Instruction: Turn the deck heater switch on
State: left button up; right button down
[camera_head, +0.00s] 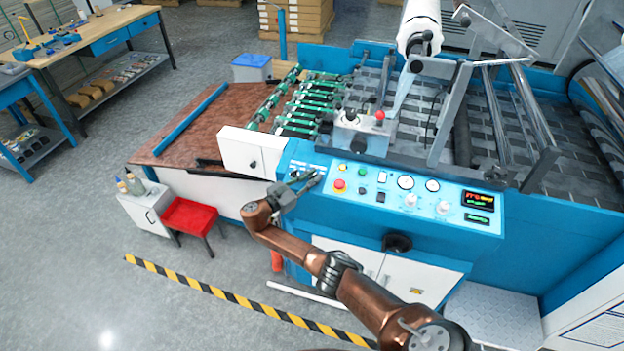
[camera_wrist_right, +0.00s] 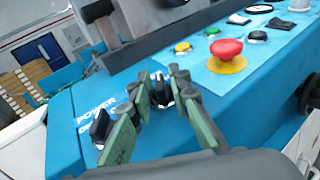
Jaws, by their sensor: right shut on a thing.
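The blue control panel (camera_head: 450,208) of the laminating machine is in the middle of the head view. My right gripper (camera_head: 316,179) reaches its left end. In the right wrist view the fingertips (camera_wrist_right: 163,82) are closed around a small black rotary switch (camera_wrist_right: 160,92) with a pale mark on top. A second black rotary switch (camera_wrist_right: 99,125) stands left of the fingers, clear of the tips. White lettering beside it reads POWER, with a second line partly hidden by a finger. I cannot read which label belongs to the held switch. My left gripper is not in view.
A red emergency button (camera_wrist_right: 226,49) on a yellow base is right of the fingers, with yellow and green buttons (camera_wrist_right: 212,31) behind it. A white box (camera_head: 250,152) stands left of the panel.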

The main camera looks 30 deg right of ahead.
dwell(0.4)
jog(key=c, duration=2.1)
grip_release()
jog(key=shift+a, duration=0.1)
jog(key=a, duration=0.4)
jog(key=s+a, duration=0.1)
jog(key=a, duration=0.2)
jog(key=s+a, duration=0.1)
jog(key=a, duration=0.3)
jog(key=shift+a, duration=0.35)
